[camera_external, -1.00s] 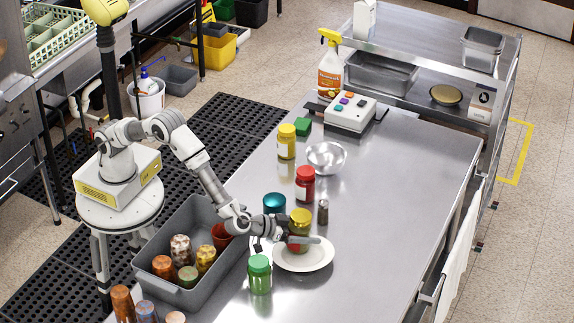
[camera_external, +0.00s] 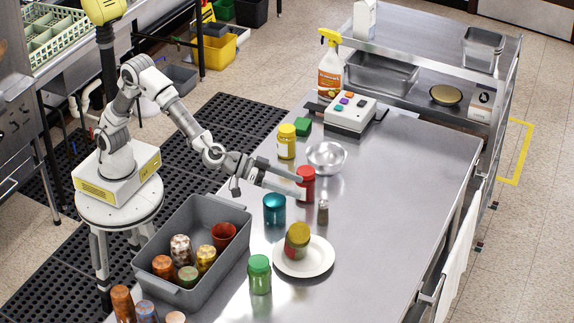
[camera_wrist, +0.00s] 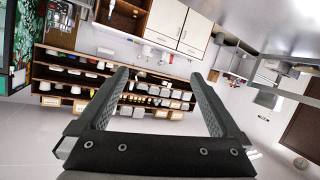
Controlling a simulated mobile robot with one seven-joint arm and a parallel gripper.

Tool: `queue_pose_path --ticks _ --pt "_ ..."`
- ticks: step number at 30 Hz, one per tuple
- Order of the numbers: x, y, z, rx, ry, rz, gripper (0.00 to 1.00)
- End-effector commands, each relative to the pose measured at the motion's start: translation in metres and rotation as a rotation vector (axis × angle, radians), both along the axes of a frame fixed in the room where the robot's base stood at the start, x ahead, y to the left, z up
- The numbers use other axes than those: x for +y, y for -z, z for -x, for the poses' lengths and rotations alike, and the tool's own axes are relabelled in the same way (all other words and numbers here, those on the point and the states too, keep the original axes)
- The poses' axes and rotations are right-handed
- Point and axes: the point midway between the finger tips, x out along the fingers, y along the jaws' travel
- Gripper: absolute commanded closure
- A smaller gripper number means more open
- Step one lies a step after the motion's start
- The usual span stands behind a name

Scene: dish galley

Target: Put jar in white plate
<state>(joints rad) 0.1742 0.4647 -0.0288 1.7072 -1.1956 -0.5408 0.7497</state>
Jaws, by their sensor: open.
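A jar with a gold lid and red and green contents (camera_external: 297,243) stands upright on the white plate (camera_external: 322,262). The plate lies on the steel table. My gripper (camera_external: 299,181) is open and empty, raised behind the plate and apart from this jar. In the external view its fingers overlap the red jar (camera_external: 308,187); I cannot tell how near they are to it. In the wrist view my gripper (camera_wrist: 159,76) shows two spread fingers with nothing between them; the jar and plate are not in that view.
A teal jar (camera_external: 275,209), a small dark shaker (camera_external: 323,213) and a green jar (camera_external: 259,275) stand around the plate. A grey bin (camera_external: 205,292) with several jars and a red cup is at left. A metal bowl (camera_external: 327,158) stands farther back. The table's right side is clear.

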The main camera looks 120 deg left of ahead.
Motion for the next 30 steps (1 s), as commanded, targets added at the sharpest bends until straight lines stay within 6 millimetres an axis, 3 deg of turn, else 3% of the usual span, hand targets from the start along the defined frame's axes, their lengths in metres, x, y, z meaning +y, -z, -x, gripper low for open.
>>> queue_pose_path --ticks 1,6,12,20,24,30 --pt "-0.005 -0.022 0.011 -0.013 0.059 0.016 0.0" --pt "-0.028 -0.066 0.06 0.007 0.264 0.058 0.0" --pt "-0.043 -0.086 0.143 0.111 0.452 0.073 0.0" --pt "-0.034 -0.067 0.274 0.349 0.569 0.044 0.0" --pt "-0.015 -0.042 0.347 0.502 0.562 0.015 0.0" --pt "0.013 -0.009 0.425 0.679 0.5 -0.024 0.0"
